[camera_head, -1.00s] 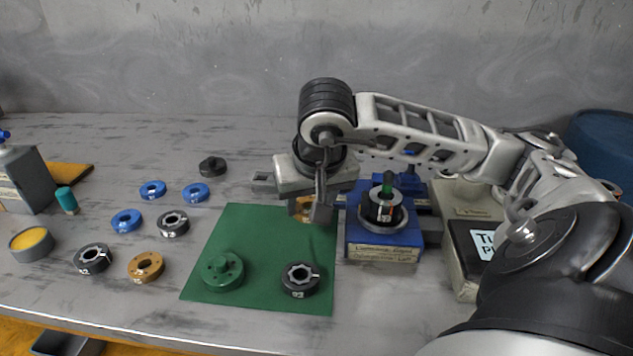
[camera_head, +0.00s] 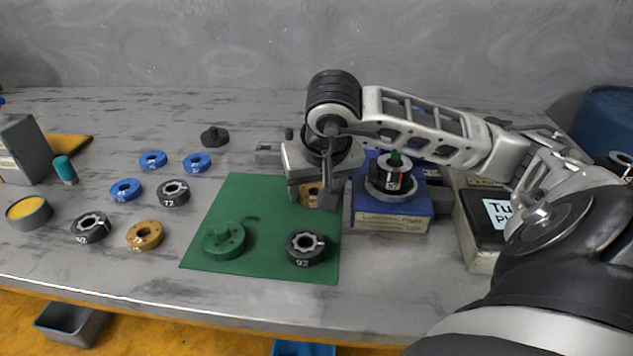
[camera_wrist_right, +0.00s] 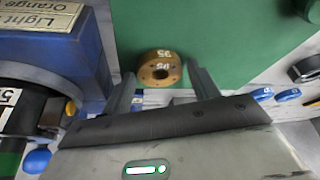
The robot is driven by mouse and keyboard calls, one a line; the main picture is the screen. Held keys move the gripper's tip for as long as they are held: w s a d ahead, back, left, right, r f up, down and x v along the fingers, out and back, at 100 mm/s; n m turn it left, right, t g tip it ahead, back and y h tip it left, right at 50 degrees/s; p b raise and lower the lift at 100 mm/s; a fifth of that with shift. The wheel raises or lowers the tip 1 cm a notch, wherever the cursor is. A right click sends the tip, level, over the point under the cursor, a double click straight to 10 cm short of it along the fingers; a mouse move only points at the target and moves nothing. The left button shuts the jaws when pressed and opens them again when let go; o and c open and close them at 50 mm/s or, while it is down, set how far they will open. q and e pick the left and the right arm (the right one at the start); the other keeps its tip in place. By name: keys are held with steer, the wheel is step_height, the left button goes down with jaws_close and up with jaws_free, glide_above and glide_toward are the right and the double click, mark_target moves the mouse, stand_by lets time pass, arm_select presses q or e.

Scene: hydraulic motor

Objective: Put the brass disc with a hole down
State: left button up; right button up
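The brass disc with a hole (camera_head: 311,194) lies at the far right of the green mat (camera_head: 262,200), partly hidden by my right gripper. My right gripper (camera_head: 310,200) is low over the mat with one finger on each side of the disc. In the right wrist view the disc (camera_wrist_right: 160,68) sits between and a little beyond the two fingertips (camera_wrist_right: 160,80). A gap shows on both sides, so the gripper is open. A second brass disc (camera_head: 144,236) lies on the table left of the mat. My left gripper is out of view.
A green flanged part (camera_head: 223,241) and a dark ring (camera_head: 305,248) stand on the mat's near part. A blue fixture (camera_head: 392,215) with a dark stack (camera_head: 392,182) stands just right of the gripper. Blue and dark rings lie at left.

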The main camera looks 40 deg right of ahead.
steer(key=shift+o, duration=0.3)
steer(key=shift+r, duration=0.1)
steer(key=shift+r, duration=0.25)
steer(key=p+v, duration=0.3)
steer(key=v, duration=0.8)
steer(key=shift+s+r, duration=0.2)
steer(key=shift+r, duration=0.1)
steer(key=shift+a, duration=0.1)
